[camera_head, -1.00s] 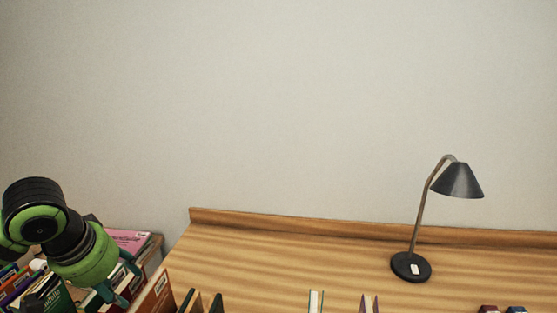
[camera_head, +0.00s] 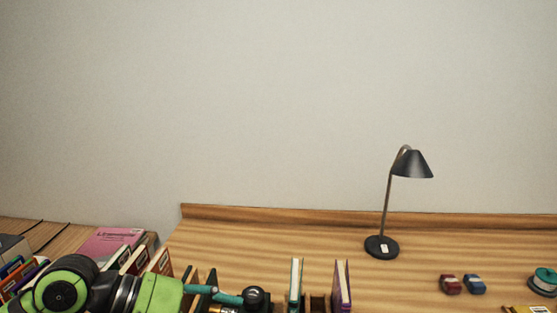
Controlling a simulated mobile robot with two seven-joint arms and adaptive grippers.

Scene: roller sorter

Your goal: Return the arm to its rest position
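My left arm comes in at the bottom left, green and black. Its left gripper (camera_head: 222,294) has teal fingers that point right, in front of the books at the desk's lower edge. The fingers overlap in this view, so I cannot tell whether they are open or shut. A round black object (camera_head: 256,297) shows just beyond the fingertips; I cannot tell whether they touch it. My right gripper is not in view.
A black desk lamp (camera_head: 382,247) stands on the wooden desk (camera_head: 300,236). Upright books (camera_head: 342,287) line the bottom edge. More books (camera_head: 112,244) lie at left. The desk's back is clear.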

